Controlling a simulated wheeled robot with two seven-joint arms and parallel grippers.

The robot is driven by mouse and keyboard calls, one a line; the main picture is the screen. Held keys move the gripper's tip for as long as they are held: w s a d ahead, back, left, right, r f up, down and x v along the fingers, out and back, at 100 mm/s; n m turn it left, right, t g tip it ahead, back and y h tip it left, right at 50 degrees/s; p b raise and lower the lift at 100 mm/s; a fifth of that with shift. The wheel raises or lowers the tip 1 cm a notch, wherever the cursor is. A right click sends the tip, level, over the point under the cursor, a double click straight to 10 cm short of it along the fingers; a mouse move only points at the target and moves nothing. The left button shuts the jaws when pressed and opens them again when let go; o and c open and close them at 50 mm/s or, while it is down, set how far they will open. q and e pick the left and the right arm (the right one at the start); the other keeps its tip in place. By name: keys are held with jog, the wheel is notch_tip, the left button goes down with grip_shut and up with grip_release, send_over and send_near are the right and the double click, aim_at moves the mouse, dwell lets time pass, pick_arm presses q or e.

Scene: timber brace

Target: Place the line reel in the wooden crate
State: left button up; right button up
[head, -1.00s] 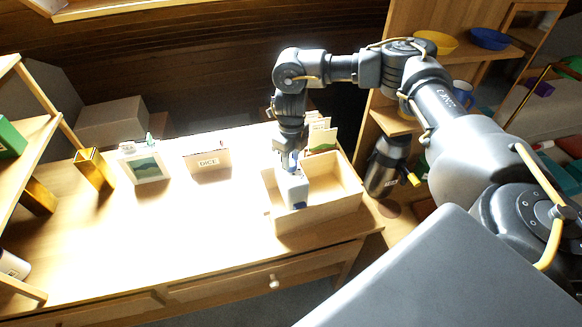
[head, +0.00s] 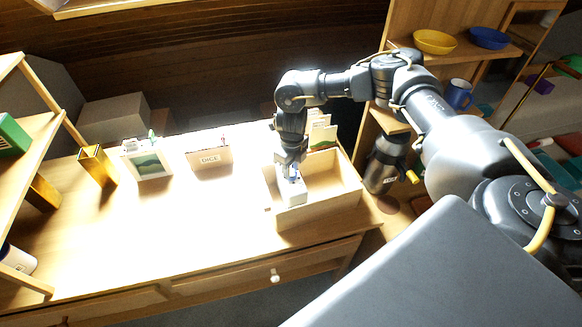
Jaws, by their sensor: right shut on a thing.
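The wooden crate (head: 317,215) is an open, light-coloured box at the right end of the table. My right gripper (head: 292,175) points down into the left part of the crate. It is shut on the line reel (head: 293,193), a whitish piece with a bit of blue near the fingers. The reel is within the crate's walls, near the left side. I cannot tell whether it touches the crate floor. The fingertips are small and partly hidden. My left gripper is not in view.
A box labelled DICE (head: 210,159), a picture frame (head: 147,164) and a gold vase (head: 97,165) stand along the table's back left. Cards stand behind the crate. A dark flask (head: 384,166) is right of it. The table's middle is clear and brightly lit.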

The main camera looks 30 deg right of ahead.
jog(key=o, duration=1.1)
jog(key=shift+r+p, duration=0.2)
jog(key=shift+p, duration=0.1)
jog(key=shift+r+b, duration=0.2)
jog(key=shift+b, duration=0.15)
notch_tip(320, 180, up, 6)
jog(key=b, duration=0.2)
jog(key=shift+w+d+r+b, duration=0.1)
jog(key=shift+r+b, duration=0.15)
jog(key=shift+b, duration=0.05)
notch_tip(320, 180, up, 5)
jog(key=shift+f, duration=0.1)
